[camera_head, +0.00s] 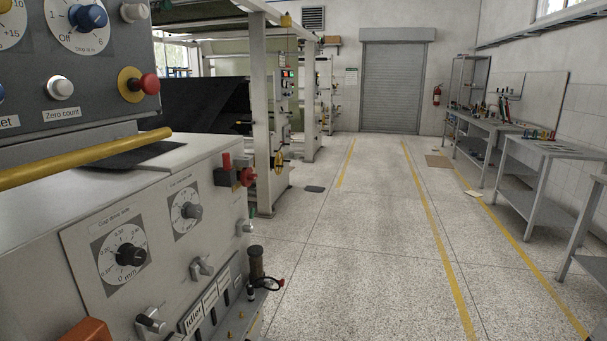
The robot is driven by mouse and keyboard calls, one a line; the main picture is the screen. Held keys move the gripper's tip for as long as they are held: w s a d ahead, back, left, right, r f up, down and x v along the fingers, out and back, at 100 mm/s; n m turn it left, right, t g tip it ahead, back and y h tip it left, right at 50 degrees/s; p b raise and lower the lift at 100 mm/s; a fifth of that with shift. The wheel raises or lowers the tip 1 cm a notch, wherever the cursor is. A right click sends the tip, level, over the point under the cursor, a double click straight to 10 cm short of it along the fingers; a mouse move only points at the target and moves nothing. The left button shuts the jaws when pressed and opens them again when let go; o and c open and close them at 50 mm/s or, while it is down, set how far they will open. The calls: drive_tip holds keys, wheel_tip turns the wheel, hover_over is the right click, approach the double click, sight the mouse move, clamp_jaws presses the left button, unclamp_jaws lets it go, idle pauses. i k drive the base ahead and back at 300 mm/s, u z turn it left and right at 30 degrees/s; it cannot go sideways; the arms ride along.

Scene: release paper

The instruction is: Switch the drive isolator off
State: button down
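No part in view carries a label that I can read as the drive isolator, so I cannot tell which one it is. A red knob (247,176) sticks out from the right edge of the grey machine on the left. A red mushroom button (150,84) on a yellow collar sits on the dark panel above. A blue rotary knob (93,17) on that panel has a dial marked "Off" and "1". My gripper is out of view.
The grey machine (160,262) fills the left, with dials, levers and a yellow bar (80,160). An open speckled floor aisle (375,230) with yellow lines runs to a roller shutter (391,85). Benches (548,148) line the right wall. A dark floor plate (314,189) lies ahead.

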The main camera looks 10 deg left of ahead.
sight(247, 177)
drive_tip(key=u, duration=0.05)
drive_tip(key=i, duration=0.6)
drive_tip(key=u, duration=0.65)
drive_tip(key=i, duration=0.45)
drive_tip(key=u, duration=0.4)
